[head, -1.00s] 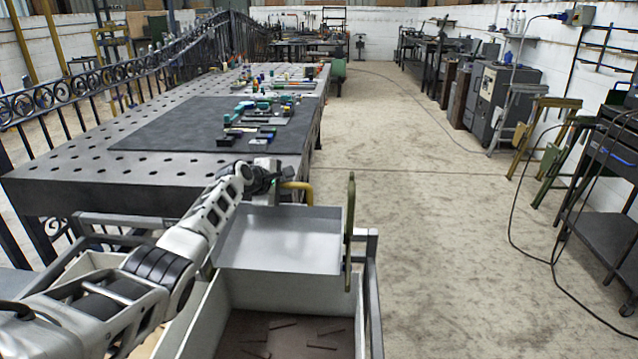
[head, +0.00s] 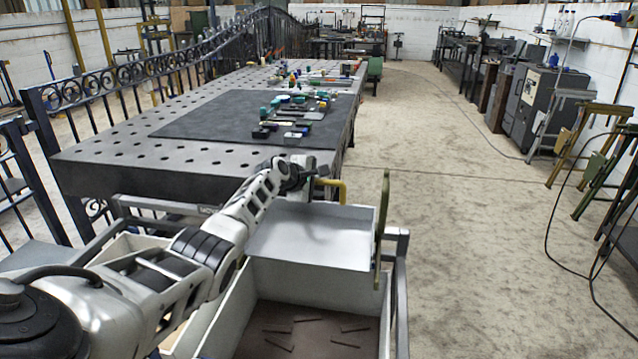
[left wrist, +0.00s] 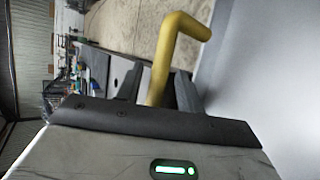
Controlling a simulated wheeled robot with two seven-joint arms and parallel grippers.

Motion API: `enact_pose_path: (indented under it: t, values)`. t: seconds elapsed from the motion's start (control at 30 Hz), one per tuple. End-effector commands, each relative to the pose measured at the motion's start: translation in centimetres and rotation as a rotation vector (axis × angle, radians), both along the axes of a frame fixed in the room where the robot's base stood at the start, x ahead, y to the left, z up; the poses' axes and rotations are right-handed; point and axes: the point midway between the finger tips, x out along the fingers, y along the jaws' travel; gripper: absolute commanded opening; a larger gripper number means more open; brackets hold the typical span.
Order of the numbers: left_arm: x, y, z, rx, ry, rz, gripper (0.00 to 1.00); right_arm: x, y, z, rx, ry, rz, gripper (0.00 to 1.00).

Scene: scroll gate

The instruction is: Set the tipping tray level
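My left gripper (head: 303,172) is at the tray's far edge. In the left wrist view its dark fingers (left wrist: 158,92) lie on both sides of the handle's lower part and appear closed on it. My right gripper is not in view.
A green upright bar (head: 384,230) stands at the tray's right edge. The white-walled bin (head: 224,312) below holds several dark strips. A perforated steel table (head: 110,160) with tools on a dark mat is beyond. Open floor (head: 480,230) lies to the right.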

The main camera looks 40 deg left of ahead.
Motion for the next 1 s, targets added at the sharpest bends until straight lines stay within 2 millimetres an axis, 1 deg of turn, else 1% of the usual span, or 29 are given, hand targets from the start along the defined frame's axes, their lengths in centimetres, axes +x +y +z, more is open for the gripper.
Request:
enact_pose_path:
  t: [0.17, 0.27, 0.37, 0.47, 0.67, 0.77, 1.0]
  values:
    - [-0.1, 0.0, 0.2, 0.000, -0.002, 0.000, 0.38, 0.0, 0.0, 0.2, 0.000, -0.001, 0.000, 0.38]
    - [-0.5, 0.0, 0.6, 0.002, -0.003, 0.000, 0.38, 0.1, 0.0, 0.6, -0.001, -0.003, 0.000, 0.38]
    - [-1.3, 0.0, 1.2, 0.002, -0.003, -0.001, 0.38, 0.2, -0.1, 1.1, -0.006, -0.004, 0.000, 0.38]
    - [-2.6, -0.1, 2.0, 0.005, -0.002, -0.002, 0.38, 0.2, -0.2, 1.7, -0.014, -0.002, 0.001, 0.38]
    - [-5.6, -0.1, 3.5, 0.003, -0.002, -0.001, 0.38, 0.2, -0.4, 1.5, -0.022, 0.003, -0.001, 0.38]
    - [-7.3, -0.1, 4.5, 0.005, -0.001, -0.002, 0.38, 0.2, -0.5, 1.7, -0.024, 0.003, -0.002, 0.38]
    - [-11.2, -0.2, 6.7, 0.003, 0.001, 0.001, 0.38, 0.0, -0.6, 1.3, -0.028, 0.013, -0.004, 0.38]
